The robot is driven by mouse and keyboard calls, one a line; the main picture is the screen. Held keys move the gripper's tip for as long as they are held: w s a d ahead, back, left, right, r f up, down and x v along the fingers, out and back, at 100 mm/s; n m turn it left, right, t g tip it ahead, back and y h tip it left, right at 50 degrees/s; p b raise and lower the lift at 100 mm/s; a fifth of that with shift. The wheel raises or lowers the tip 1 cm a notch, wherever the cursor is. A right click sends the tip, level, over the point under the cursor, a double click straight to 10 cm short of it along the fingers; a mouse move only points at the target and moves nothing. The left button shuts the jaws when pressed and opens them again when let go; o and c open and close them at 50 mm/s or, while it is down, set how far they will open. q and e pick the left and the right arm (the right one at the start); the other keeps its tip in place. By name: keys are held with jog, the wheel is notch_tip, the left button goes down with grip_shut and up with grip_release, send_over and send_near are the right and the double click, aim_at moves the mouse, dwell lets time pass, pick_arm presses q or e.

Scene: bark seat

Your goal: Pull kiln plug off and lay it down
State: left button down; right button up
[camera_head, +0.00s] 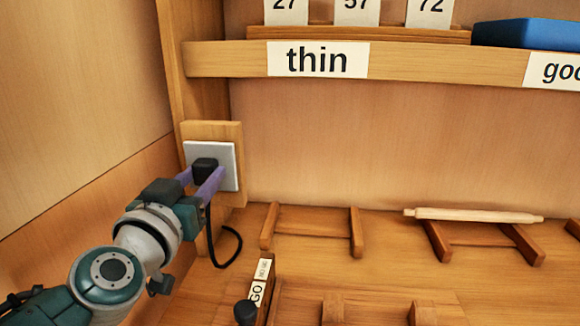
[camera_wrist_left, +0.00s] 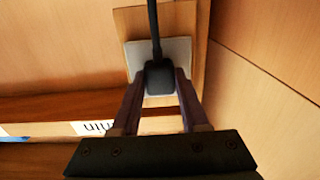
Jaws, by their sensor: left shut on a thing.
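The kiln plug (camera_head: 205,167) is a black block at the white socket plate (camera_head: 228,166) on a wooden board at the left. My left gripper (camera_head: 203,176) has its purple fingers on both sides of the plug and is shut on it. In the left wrist view the plug (camera_wrist_left: 159,78) sits between the fingers of my left gripper (camera_wrist_left: 160,88), in front of the plate (camera_wrist_left: 178,50). I cannot tell whether the plug touches the plate. A black cord (camera_head: 237,245) hangs from it and loops onto the bench. My right gripper is not in view.
A shelf with a "thin" label (camera_head: 318,59) runs above. On the bench (camera_head: 385,278) stand wooden rests (camera_head: 313,222), a rolling pin (camera_head: 474,215) lying on one pair, and a block with a "GO" label (camera_head: 257,293) and black knob (camera_head: 246,312). A wall closes the left side.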

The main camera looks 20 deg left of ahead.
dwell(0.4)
pick_arm(q)
jog(key=shift+p+v, duration=1.25)
jog(key=shift+v, duration=1.75)
